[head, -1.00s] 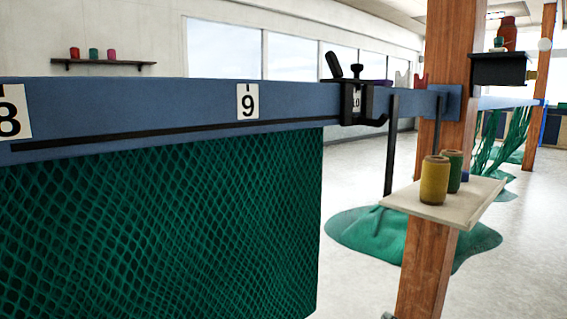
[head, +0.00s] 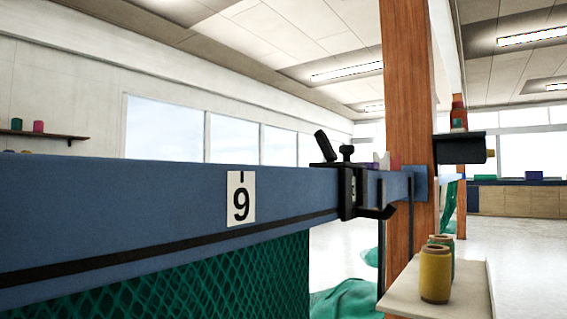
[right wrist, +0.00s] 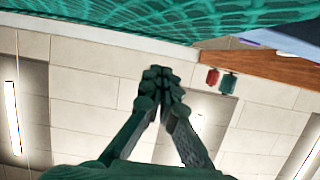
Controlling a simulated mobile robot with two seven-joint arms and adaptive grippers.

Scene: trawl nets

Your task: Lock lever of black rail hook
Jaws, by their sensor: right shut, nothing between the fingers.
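The black rail hook (head: 347,192) is clamped around the blue rail (head: 120,215), right of the number 9 plate. Its lever (head: 325,146) stands up above the rail and leans to the left. A small black knob (head: 346,152) is beside the lever. The hook's curved arm (head: 380,212) sticks out low on the right. My right gripper (right wrist: 165,82) shows only in the right wrist view. It is shut and empty, with green netting (right wrist: 130,20) across the top of that view. The rail hook is not in that view. My left gripper is in neither view.
Green netting (head: 230,285) hangs below the rail. A wooden post (head: 405,110) stands behind the hook. A shelf (head: 450,290) with yellow and green spools (head: 435,272) is at the lower right. A black box (head: 462,149) is fixed to the post.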

